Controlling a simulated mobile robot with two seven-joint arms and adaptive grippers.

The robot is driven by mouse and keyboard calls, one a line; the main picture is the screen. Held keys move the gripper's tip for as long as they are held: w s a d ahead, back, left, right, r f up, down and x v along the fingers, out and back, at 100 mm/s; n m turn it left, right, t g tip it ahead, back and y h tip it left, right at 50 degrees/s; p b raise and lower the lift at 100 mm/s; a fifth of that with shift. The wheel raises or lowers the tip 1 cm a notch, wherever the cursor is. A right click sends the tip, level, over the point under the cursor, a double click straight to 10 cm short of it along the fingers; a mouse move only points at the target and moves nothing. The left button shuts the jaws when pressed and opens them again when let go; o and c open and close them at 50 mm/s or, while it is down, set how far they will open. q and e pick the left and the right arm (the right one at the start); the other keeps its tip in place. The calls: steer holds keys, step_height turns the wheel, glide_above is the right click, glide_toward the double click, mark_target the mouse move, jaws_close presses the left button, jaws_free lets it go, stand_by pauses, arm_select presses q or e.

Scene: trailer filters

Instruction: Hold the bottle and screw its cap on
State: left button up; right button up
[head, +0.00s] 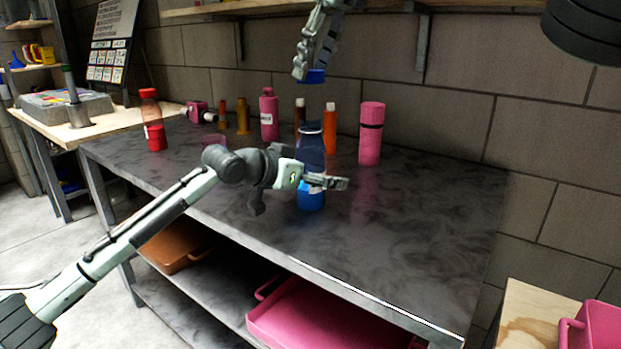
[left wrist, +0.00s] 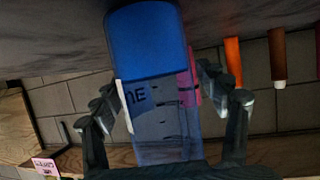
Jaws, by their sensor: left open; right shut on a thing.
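The blue bottle (head: 311,150) stands upright on the dark worktop, with a bright blue lower part and a darker upper part. In the left wrist view the bottle (left wrist: 150,45) shows upside down, with a pale label, between the two fingers. My left gripper (head: 326,183) reaches in from the left around the bottle's lower half; its fingers are open on either side. My right gripper (head: 306,68) hangs from above, shut on the blue cap (head: 315,76). The cap is held well above the bottle's neck, apart from it.
A pink bottle (head: 269,115), a pink cylinder (head: 370,135), an orange bottle (head: 330,130) and a red-capped bottle (head: 151,115) stand on the worktop (head: 410,240). The worktop's right side is clear. A wall shelf (head: 215,9) runs above. Pink trays (head: 300,320) lie below.

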arm_select(q)
steer(key=shift+w+d+f, duration=0.1)
steer(key=shift+w+d, duration=0.2)
jaws_close()
stand_by(0.5)
